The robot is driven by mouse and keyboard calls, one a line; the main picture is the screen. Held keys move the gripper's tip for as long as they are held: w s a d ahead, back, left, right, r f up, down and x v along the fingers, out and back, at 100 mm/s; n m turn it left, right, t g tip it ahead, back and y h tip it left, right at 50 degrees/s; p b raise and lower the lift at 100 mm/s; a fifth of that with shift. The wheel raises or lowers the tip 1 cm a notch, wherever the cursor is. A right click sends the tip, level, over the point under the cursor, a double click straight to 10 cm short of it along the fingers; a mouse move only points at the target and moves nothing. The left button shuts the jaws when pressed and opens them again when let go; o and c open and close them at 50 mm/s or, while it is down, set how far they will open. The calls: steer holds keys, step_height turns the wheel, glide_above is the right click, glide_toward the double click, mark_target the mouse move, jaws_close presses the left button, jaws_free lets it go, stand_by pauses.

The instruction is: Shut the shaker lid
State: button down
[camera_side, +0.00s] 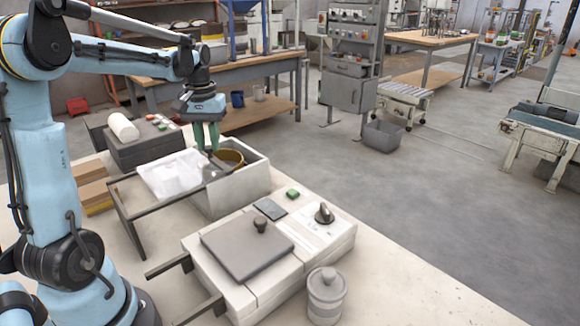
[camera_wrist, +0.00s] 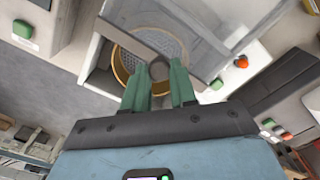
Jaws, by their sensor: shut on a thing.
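The shaker is a pale open-topped box (camera_side: 243,191) with a brass-rimmed round sieve (camera_side: 232,157) inside. Its lid is a clear panel (camera_side: 165,172) with a grey edge bar, lying to the left of the opening in the side view. The sieve is partly uncovered. In the wrist view the lid's grey bar (camera_wrist: 132,38) crosses over the sieve mesh (camera_wrist: 165,42), with a round grey knob (camera_wrist: 160,71) on it. My gripper (camera_side: 207,150) points down at the bar. Its green fingers (camera_wrist: 160,88) are shut on the knob, which they mostly hide in the side view.
Dark rails (camera_side: 125,222) stick out on the left of the shaker. In front stands a second pale box with a flat grey lid (camera_side: 247,246) and knob, and a lidded grey jar (camera_side: 326,295). A dark unit (camera_side: 145,146) with a white roll stands behind left.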

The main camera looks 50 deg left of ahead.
steer(key=w, duration=1.1)
steer(key=shift+a, duration=0.1)
steer(key=c, duration=0.9)
jaws_free()
step_height(320, 180, up, 12)
steer(key=shift+r, duration=0.1)
